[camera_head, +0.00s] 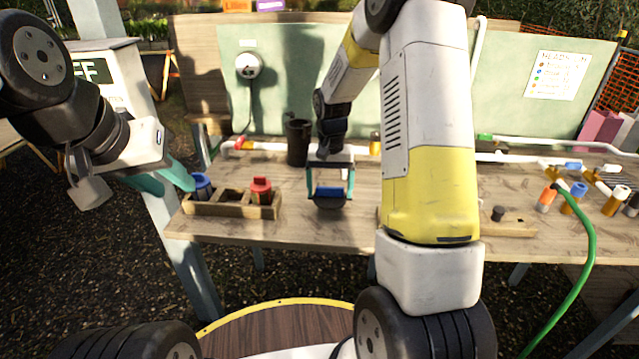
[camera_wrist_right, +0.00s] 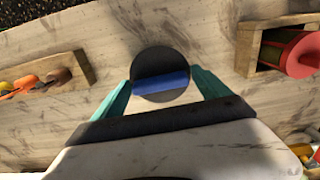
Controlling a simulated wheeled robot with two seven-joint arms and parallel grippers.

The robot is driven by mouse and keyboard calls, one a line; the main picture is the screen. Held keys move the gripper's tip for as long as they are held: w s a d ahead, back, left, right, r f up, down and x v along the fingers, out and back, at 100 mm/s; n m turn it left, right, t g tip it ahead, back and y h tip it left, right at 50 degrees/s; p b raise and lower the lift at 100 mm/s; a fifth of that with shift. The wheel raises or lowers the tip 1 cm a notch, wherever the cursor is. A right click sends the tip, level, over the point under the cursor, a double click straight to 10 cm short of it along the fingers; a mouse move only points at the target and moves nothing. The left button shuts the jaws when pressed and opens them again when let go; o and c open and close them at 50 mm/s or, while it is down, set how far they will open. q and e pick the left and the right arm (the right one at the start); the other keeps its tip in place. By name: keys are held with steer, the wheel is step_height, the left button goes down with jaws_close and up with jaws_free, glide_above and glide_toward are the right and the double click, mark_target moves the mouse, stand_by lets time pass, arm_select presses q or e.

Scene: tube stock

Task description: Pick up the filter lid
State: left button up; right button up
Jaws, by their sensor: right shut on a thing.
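The filter lid is a dark round disc with a blue bar across it. In the head view the filter lid (camera_head: 329,201) is at the front of the wooden bench, between the fingers of my right gripper (camera_head: 330,190). In the right wrist view the lid (camera_wrist_right: 160,62) sits between the teal fingertips of the right gripper (camera_wrist_right: 161,84), which are shut on the ends of its blue bar. I cannot tell whether the lid touches the bench. My left gripper (camera_head: 178,180) is at the left, away from the lid, with teal fingers; its opening is unclear.
A wooden tray (camera_head: 232,211) holds a blue and a red filter left of the lid. A dark cup (camera_head: 298,142) stands behind. A small wooden block (camera_head: 508,229) with a dark knob is to the right. A green hose (camera_head: 588,262) hangs over the bench's right front.

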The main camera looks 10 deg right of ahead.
steer(key=s+a+r, duration=0.1)
steer(key=s+a, duration=0.1)
steer(key=s, duration=0.5)
steer(key=s+a+r, duration=0.1)
steer(key=s+a, duration=0.1)
steer(key=s, duration=0.6)
steer(key=shift+s+a, duration=0.2)
